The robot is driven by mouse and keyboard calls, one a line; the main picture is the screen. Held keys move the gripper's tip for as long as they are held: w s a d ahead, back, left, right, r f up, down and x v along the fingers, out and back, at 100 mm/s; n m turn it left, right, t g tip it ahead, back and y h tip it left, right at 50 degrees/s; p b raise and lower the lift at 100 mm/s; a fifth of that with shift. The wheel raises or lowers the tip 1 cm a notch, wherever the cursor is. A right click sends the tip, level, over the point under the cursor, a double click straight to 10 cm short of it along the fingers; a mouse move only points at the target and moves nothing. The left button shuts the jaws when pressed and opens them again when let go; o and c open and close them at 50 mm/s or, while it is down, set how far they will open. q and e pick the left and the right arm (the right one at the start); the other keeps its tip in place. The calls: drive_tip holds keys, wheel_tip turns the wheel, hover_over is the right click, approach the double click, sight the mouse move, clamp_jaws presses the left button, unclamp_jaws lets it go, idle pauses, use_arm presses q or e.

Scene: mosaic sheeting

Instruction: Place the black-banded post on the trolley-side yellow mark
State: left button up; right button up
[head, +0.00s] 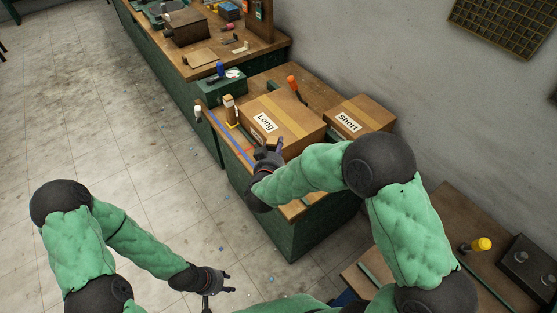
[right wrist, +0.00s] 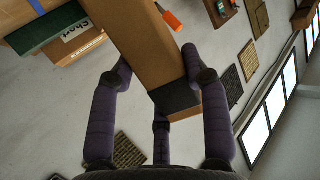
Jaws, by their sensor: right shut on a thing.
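My right gripper (head: 271,152) is over the front edge of the bench, beside the box labelled Long (head: 290,122). In the right wrist view its fingers are closed around a long brown post (right wrist: 143,45) with a dark band (right wrist: 176,97) near its lower end. The post is tilted in that view; in the head view I cannot make it out behind the hand. A yellow mark (head: 233,124) shows on the bench near a small tan-topped piece (head: 229,101). I cannot tell which mark is trolley-side. My left gripper (head: 224,283) is open and empty, low over the floor.
The bench has a blue line (head: 222,129) along its front. A yellow-topped piece (head: 481,244) stands on a wooden surface at lower right. The left floor is clear.

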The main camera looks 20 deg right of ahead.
drive_tip(key=w+d+f+b, duration=0.2)
drive_tip(key=w+f+b, duration=0.1)
drive_tip(key=f, duration=0.5)
drive_tip(key=shift+w+f+b, duration=0.2)
drive_tip(key=shift+b, duration=0.3)
drive_tip(key=shift+f, duration=0.15)
drive_tip(key=o, duration=1.2)
drive_tip(key=shift+c, duration=0.2)
